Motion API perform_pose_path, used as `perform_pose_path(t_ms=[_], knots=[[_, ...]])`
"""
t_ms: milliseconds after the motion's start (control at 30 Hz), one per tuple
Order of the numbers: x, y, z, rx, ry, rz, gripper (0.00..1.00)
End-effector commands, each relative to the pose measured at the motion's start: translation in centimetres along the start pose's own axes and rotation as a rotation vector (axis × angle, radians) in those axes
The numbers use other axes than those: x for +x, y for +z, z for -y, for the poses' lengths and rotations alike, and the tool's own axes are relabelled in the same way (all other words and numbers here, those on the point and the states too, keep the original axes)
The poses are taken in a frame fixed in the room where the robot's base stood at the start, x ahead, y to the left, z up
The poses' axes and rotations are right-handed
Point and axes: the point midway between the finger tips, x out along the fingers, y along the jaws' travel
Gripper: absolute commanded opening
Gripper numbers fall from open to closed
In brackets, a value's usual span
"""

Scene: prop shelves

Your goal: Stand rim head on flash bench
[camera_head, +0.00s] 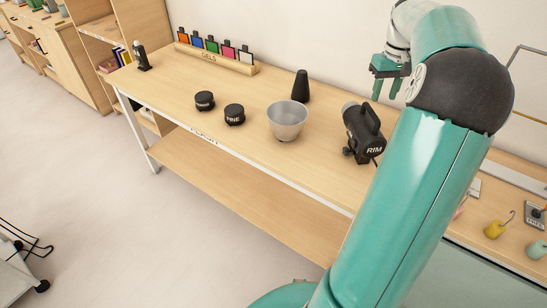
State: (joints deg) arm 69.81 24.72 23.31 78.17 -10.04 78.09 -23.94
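The rim head (372,131) is a black flash head with a top handle and white "RIM" lettering. It rests on the right part of a long light-wood bench (233,153). My teal arm crosses the right side and hides part of the bench.
A grey bowl-shaped reflector (287,120), a black cone (301,86) and two round black caps (204,100) stand left of the rim head. A "GELS" rack (216,59) and a small black item (141,57) are farther left. Coloured weights (495,229) lie at the right.

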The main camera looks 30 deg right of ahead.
Motion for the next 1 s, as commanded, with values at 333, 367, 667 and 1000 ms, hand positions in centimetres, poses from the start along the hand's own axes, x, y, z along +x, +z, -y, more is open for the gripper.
perform_pose_path(t_ms=[333,367,667,1000], knots=[[-4.8,2.4,19.1,-0.159,0.116,-0.101,0.38],[-5.0,3.0,20.7,-0.172,0.122,-0.116,0.38],[-5.8,12.9,33.2,-0.278,0.104,-0.29,0.38],[-2.4,24.2,39.8,-0.37,-0.068,-0.456,0.38]])
